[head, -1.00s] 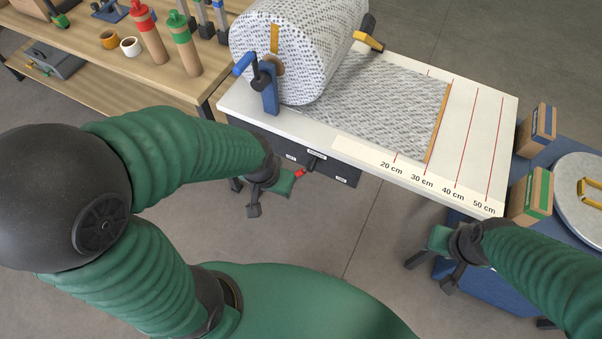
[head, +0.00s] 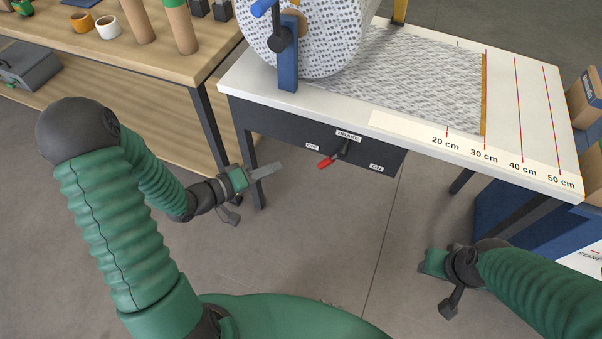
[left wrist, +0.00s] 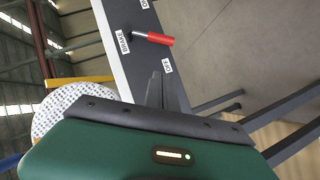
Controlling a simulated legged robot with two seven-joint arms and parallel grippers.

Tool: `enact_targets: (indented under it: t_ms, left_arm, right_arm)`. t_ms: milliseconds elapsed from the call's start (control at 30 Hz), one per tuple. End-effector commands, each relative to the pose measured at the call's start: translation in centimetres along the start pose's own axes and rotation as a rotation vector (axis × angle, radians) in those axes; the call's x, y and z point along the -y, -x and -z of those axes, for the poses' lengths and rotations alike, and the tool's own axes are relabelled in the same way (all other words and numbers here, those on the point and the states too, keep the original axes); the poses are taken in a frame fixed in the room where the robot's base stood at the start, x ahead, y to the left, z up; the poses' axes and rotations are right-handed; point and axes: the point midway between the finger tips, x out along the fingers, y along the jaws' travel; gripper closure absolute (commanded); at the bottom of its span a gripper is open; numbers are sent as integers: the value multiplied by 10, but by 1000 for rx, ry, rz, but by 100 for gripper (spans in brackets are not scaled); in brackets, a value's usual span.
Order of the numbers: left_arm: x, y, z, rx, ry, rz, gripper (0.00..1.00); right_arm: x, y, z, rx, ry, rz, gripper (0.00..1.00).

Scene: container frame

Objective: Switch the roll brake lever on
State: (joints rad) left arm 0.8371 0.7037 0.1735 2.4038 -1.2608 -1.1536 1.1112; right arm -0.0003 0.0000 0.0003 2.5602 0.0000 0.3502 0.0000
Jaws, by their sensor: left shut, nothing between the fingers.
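In the left wrist view the red grip (left wrist: 160,39) lies beyond my shut fingers (left wrist: 155,88). My right gripper (head: 435,262) hangs low at the right; its fingers are not clearly visible.
The white table (head: 400,130) carries a large patterned roll (head: 300,40) in a blue bracket, with sheet laid out towards centimetre marks. A wooden workbench (head: 150,60) stands at the left. A blue cart (head: 520,215) stands at the right. Floor below the panel is clear.

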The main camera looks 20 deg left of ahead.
Motion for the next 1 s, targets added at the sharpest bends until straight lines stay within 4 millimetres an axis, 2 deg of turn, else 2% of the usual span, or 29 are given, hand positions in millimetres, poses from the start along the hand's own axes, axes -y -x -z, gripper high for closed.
enact_targets:
  t_ms: [300, 433, 567, 900, 1000]
  left_arm:
    - [4, 4, 4, -2, 19, -20, 100]
    - [6, -5, 4, 0, 17, -22, 100]
    - [5, -27, 2, 1, 15, -22, 100]
    - [4, -102, 1, 1, 14, -21, 100]
    - [4, -113, -13, 2, 17, -20, 100]
  right_arm:
    - [0, 0, 0, -1, -1, 0, 60]
    - [0, -3, 0, -1, -1, 0, 60]
    - [0, -12, -3, -1, 0, 0, 60]
    - [0, -37, -8, 0, -1, 0, 60]
    - [0, -45, -11, 0, -1, 0, 60]
